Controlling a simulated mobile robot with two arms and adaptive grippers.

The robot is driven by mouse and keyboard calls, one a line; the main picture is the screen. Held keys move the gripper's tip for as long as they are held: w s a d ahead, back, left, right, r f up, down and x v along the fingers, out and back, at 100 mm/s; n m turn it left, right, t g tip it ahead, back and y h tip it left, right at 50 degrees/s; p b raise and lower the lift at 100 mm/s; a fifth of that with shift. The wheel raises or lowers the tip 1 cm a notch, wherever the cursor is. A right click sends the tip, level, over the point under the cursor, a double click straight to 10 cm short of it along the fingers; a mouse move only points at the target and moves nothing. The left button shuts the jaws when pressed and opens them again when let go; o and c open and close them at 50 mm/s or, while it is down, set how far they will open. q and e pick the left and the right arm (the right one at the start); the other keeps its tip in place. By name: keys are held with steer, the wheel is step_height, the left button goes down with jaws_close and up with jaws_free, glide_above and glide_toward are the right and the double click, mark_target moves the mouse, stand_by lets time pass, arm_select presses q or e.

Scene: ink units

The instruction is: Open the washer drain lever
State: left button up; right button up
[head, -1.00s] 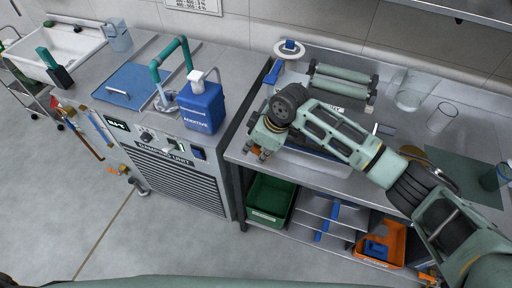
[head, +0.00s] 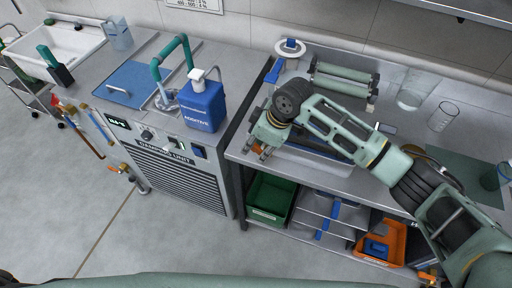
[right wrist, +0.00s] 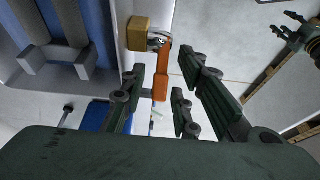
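The drain lever (right wrist: 162,72) is an orange handle on a brass valve body (right wrist: 138,34), seen in the right wrist view below the edge of a pale tub. My right gripper (head: 258,149) is at the front edge of the steel bench in the head view. In the right wrist view its dark green fingers (right wrist: 156,102) are spread, with the lever's end between them. I see a gap on both sides, so the fingers do not appear closed on it. A dark green jointed part, likely my left gripper (right wrist: 282,22), shows at the upper right there; its opening is unclear.
A cleaning unit (head: 180,175) with a blue additive bottle (head: 202,106) stands left of the bench. Rollers (head: 343,80) and clear beakers (head: 442,116) stand on the bench. Green (head: 262,215) and orange (head: 393,262) bins sit below. The floor in front is clear.

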steer(key=v, duration=1)
steer(key=shift+r, duration=0.3)
steer(key=shift+d, duration=0.1)
